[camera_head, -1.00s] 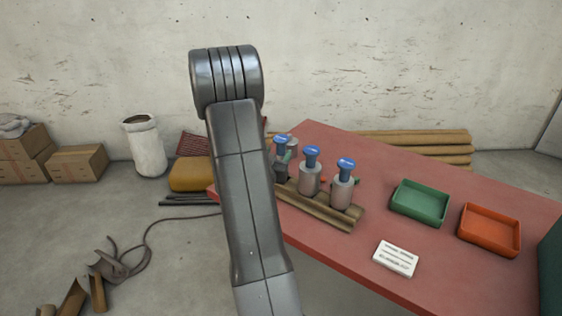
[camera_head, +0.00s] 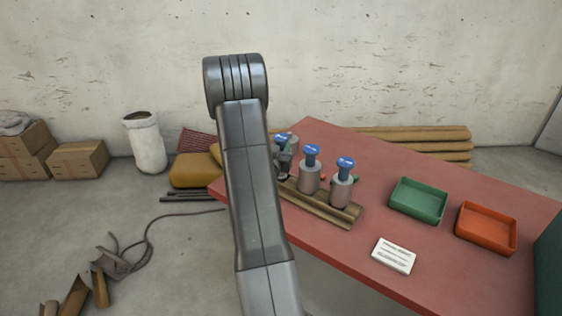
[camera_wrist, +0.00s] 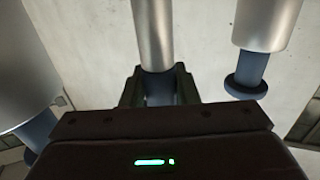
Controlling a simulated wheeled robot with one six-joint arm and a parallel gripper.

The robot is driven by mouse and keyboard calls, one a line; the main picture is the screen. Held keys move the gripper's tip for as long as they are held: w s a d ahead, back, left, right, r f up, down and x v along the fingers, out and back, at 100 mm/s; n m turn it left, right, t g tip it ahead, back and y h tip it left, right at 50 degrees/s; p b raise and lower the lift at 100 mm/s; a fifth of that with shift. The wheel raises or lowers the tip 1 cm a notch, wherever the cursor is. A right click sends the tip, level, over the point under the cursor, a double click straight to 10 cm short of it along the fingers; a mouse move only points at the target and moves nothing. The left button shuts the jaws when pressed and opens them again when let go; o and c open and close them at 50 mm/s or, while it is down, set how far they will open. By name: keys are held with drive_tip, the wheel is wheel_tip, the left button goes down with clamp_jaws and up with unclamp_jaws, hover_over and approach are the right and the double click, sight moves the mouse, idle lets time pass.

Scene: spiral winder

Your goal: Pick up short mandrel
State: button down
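In the head view, mandrels with grey bodies and blue tops stand on a wooden rack (camera_head: 325,214) on the red table. The right one (camera_head: 341,191) and the middle one (camera_head: 309,177) show clearly. The left one (camera_head: 281,138) is mostly hidden by my gripper (camera_head: 284,163) and arm. In the wrist view, my gripper (camera_wrist: 159,90) has one finger on each side of the blue neck of a mandrel (camera_wrist: 153,35). The fingers are very close to the neck; whether they press on it cannot be told. Which mandrel is shortest is unclear.
Other mandrels flank the gripper in the wrist view, at left (camera_wrist: 18,75) and right (camera_wrist: 262,28). A green tray (camera_head: 418,203), an orange tray (camera_head: 486,230) and a white card (camera_head: 394,256) lie on the red table (camera_head: 440,280). The table's front edge is clear.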

drive_tip(key=shift+r, duration=0.1)
wheel_tip(320, 180, up, 10)
drive_tip(key=shift+f, duration=0.1)
wheel_tip(320, 180, up, 5)
drive_tip(key=p, duration=0.3)
idle(0.9)
